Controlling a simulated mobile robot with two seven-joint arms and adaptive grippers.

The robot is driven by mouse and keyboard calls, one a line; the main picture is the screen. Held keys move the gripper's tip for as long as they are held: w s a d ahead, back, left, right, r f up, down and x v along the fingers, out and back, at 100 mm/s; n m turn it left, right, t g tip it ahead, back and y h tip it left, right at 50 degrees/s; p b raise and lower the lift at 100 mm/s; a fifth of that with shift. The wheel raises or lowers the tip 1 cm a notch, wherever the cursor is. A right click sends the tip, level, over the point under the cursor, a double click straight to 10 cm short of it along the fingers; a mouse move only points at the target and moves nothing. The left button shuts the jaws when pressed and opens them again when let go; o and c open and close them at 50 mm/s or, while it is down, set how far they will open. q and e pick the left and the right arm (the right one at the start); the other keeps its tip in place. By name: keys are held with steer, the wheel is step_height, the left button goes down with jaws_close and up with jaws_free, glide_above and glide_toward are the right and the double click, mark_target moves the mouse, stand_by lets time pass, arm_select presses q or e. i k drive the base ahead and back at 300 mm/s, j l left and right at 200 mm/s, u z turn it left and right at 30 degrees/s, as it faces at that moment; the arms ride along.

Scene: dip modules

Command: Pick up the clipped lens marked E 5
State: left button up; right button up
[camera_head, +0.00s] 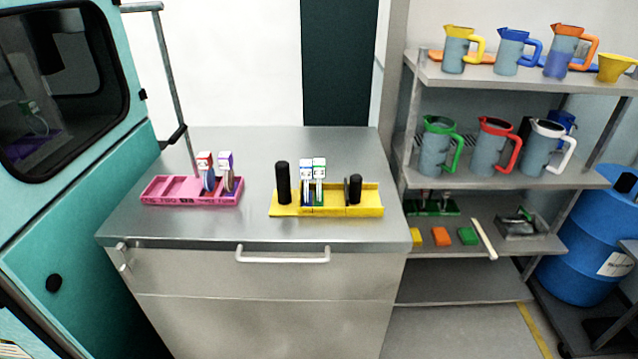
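A pink tray (165,198) with slots stands on the left of the metal cabinet top. Two upright clipped pieces sit in its right half, one with a red-topped white tag (206,172) and one with a purple-topped tag (226,173). A yellow tray (365,207) stands to the right. In it are two upright clipped pieces side by side, one with a blue-marked tag (306,183) and one with a green-marked tag (319,182). The tag lettering is too small to read, so I cannot tell which is E 5. Neither gripper is in view.
The yellow tray also holds a tall black cylinder (283,183) and a shorter black piece (355,188). The steel cabinet top (250,150) is clear around both trays. A shelf rack (590,180) with several jugs stands right, beside a blue drum (582,255). A teal machine (60,210) stands left.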

mark_target(318, 163)
steer(key=k+l+z, duration=0.15)
steer(key=l, duration=0.4)
steer(key=k+l+z, duration=0.1)
steer(key=l, duration=0.45)
steer(key=k+l+z, duration=0.15)
steer(key=l, duration=0.4)
steer(key=l+z, duration=0.15)
steer(key=l, duration=0.4)
